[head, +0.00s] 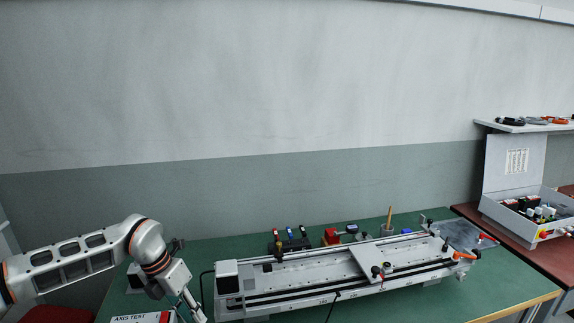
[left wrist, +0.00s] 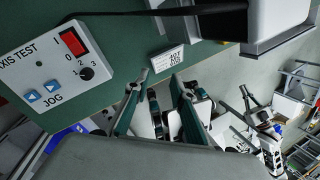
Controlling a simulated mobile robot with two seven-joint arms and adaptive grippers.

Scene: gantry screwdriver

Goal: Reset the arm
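My left arm comes in from the left in the head view, with its gripper (head: 196,312) low beside the left end of the gantry (head: 310,291). In the left wrist view the two fingers of the left gripper (left wrist: 158,92) stand apart with nothing seen between them, near the front edge of the green table. The white AXIS TEST box (head: 142,318) is cut off by the bottom of the head view. The left wrist view shows its red switch, dial and blue JOG buttons, left of the fingers. My right gripper is not identifiable in either view.
Screwdriver-like tools (head: 289,240) and a cup (head: 387,230) stand behind the gantry. A red seat (head: 58,315) is at lower left.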

